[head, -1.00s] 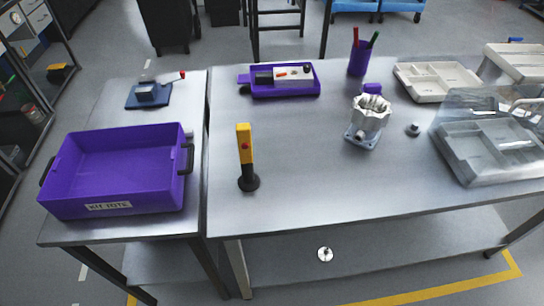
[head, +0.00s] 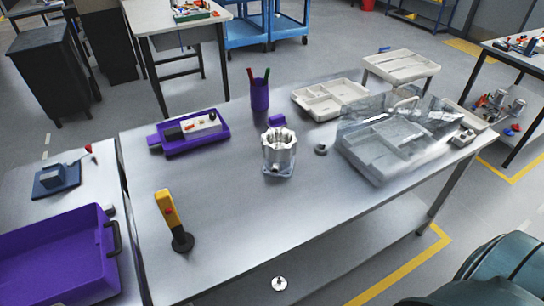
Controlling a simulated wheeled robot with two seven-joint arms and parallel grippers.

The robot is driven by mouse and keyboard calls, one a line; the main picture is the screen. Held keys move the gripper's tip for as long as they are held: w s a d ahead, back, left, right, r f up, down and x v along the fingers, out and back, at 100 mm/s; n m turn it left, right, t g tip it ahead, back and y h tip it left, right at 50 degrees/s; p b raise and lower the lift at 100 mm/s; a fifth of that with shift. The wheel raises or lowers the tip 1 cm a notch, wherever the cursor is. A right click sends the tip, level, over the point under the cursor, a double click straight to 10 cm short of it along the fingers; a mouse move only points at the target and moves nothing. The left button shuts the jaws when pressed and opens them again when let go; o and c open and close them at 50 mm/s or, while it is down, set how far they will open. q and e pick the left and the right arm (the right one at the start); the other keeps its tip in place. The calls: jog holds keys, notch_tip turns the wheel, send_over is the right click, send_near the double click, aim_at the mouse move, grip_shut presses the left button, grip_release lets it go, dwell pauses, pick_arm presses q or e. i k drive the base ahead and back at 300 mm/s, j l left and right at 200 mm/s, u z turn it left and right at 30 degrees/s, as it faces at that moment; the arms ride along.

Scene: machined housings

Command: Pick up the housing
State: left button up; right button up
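The housing (head: 279,150) is a silvery, ribbed metal cylinder with an open top. It stands upright on the metal table, around the middle of the head view, with a squarish flange at its foot. Neither of my grippers can be made out in the head view. A dark green rounded shape at the bottom right corner may be part of my own body.
On the metal table (head: 226,213) stand a yellow post (head: 168,210), a purple tray (head: 180,146), a purple pen cup (head: 260,95), a small grey knob (head: 321,149), a beige divided tray (head: 312,97) and a clear-covered box (head: 378,162). A purple bin (head: 45,262) sits left. The table's front middle is clear.

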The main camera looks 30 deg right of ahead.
aim_at(279, 154)
jog(key=z, duration=1.65)
jog(key=i+l, duration=0.1)
jog(key=l, duration=0.25)
jog(key=i+l, duration=0.15)
jog(key=l, duration=0.2)
